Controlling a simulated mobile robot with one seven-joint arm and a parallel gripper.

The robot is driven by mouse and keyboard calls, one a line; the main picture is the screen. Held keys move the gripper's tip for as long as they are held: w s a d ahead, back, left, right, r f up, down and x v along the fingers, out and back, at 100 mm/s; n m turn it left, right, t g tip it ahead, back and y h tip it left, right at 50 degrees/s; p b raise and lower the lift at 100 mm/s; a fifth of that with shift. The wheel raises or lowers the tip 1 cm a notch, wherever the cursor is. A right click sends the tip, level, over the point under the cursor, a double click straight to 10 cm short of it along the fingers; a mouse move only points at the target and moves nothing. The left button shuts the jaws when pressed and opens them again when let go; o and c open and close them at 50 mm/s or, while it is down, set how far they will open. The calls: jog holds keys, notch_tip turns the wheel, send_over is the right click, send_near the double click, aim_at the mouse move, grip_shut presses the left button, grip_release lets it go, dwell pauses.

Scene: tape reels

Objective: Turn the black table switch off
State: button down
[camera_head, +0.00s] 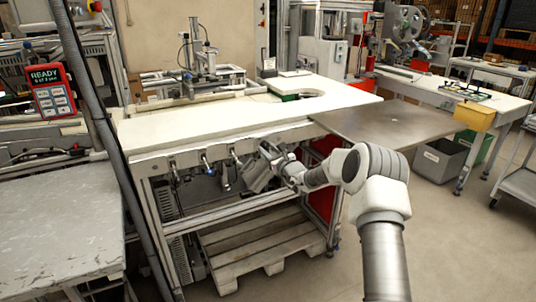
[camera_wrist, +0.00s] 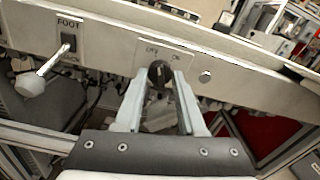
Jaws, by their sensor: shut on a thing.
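The black table switch (camera_wrist: 159,73) is a round knob on the white front rail of the table, under a label with OFF on the left and ON on the right. My gripper (camera_wrist: 160,84) is shut on this knob, one finger on each side. Which label the knob points to is hard to tell. In the head view my gripper (camera_head: 258,170) reaches the front rail of the white-topped table (camera_head: 220,126), and the knob is not clear there.
A wooden pallet (camera_head: 255,242) lies below the table. A grey bench (camera_head: 60,225) stands at left.

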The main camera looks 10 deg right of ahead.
jog(key=shift+f+n+b, duration=0.1)
jog(key=shift+n+b, duration=0.85)
jog(key=shift+n, duration=0.25)
jog(key=c, duration=0.5)
grip_release()
jog(key=p+v, duration=0.2)
jog(key=v, duration=1.5)
jog(key=shift+s, duration=0.2)
